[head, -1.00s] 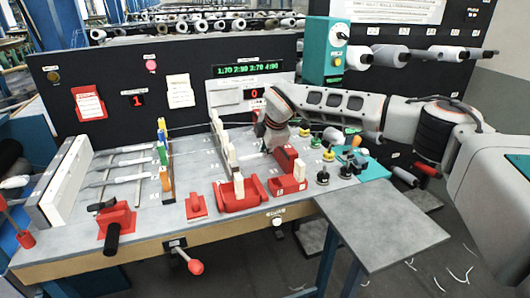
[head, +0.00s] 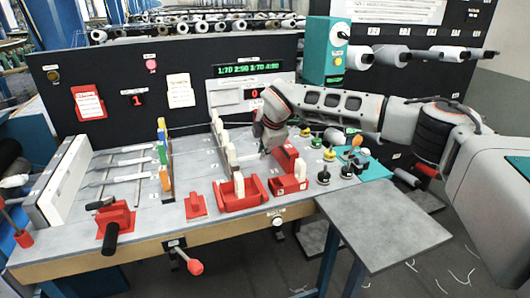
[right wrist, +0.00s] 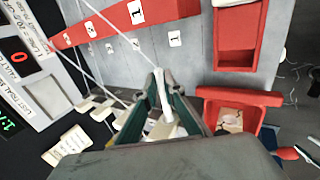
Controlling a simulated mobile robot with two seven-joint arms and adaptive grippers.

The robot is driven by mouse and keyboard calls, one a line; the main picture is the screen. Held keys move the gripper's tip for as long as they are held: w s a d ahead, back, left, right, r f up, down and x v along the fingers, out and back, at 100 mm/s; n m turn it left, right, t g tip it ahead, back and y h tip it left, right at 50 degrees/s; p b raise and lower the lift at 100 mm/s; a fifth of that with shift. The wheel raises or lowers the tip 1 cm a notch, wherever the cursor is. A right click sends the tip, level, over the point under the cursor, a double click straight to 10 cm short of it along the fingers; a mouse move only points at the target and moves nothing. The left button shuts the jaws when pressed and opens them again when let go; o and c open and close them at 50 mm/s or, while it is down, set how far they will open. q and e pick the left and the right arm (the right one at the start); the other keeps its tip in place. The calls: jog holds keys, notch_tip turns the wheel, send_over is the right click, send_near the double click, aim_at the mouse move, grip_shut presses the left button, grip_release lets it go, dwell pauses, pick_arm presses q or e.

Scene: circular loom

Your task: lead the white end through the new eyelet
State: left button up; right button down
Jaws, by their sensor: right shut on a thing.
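My right gripper (head: 263,153) is low over the loom board, just right of a row of upright white pieces (head: 231,153). In the right wrist view its dark green fingers (right wrist: 163,84) are closed on the white end (right wrist: 161,100), a slim white piece with a pale thread running up from it. Several white pieces (right wrist: 105,109) stand to the left of the fingers in that view. I cannot tell which thing is the new eyelet, and no hole can be made out. My left gripper is not in view.
A red tray (head: 241,195) and a red box (head: 289,184) sit at the front of the board. Coloured posts (head: 163,155) with threads stand at the left. Dark knobs (head: 323,175) stand at the right. A bare grey side table (head: 385,226) is at front right.

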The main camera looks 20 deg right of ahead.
aim_at(241, 158)
jog(key=shift+a+b, duration=0.3)
jog(key=shift+a, duration=0.6)
jog(key=shift+a+b, duration=0.55)
jog(key=shift+a, duration=0.85)
jog(key=shift+s+a, duration=0.1)
jog(key=shift+a, duration=0.1)
jog(key=shift+a, duration=0.5)
jog(key=shift+a+b, duration=0.35)
jog(key=shift+a, duration=0.35)
jog(key=c, duration=2.1)
grip_release()
